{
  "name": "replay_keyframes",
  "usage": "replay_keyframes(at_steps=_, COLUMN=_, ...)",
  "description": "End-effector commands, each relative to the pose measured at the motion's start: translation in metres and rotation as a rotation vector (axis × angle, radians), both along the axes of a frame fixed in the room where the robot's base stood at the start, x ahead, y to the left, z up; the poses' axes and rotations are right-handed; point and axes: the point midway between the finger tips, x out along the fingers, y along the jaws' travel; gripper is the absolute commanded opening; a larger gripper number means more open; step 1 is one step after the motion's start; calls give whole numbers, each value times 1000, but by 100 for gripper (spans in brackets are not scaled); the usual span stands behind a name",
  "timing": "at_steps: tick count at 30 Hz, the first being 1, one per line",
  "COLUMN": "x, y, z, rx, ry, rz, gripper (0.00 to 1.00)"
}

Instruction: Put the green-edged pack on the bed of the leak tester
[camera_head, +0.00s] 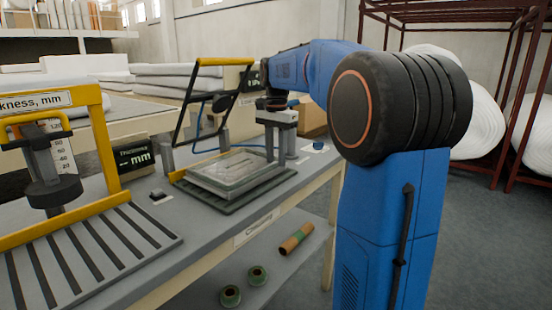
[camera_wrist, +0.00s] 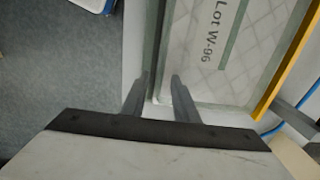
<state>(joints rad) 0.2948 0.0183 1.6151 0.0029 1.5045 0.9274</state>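The green-edged pack (camera_head: 225,172) is pale and quilted. It lies flat on the bed of the leak tester (camera_head: 232,202), whose black lid frame with a yellow handle (camera_head: 226,61) stands raised. In the wrist view, the pack (camera_wrist: 205,75) shows its green edge and the print "Lot W-96". My gripper (camera_head: 280,158) is pointed down at the pack's right end. In the wrist view, my gripper's fingers (camera_wrist: 161,76) are apart, near a pack corner, with nothing seen clamped between them. Whether the fingertips touch the pack or bed cannot be told.
A yellow-framed thickness gauge (camera_head: 110,150) with a slotted base stands at the left of the bench. A dark display (camera_head: 135,156) is behind it. A blue hose (camera_head: 232,148) runs behind the tester.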

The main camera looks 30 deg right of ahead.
Motion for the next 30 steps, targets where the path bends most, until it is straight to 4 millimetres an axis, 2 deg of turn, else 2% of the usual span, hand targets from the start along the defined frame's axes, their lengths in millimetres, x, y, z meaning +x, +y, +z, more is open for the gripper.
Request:
replay_keyframes(at_steps=12, x=1, y=0, z=75, rx=0, ry=-2, rz=0, gripper=28)
replay_keyframes(at_steps=18, x=0, y=0, z=103, rx=-1, ry=-1, rz=0, gripper=28)
replay_keyframes(at_steps=23, x=-1, y=0, z=113, rx=0, ry=0, rz=0, gripper=28)
replay_keyframes(at_steps=30, x=-2, y=1, z=114, rx=0, ry=-1, rz=3, gripper=28)
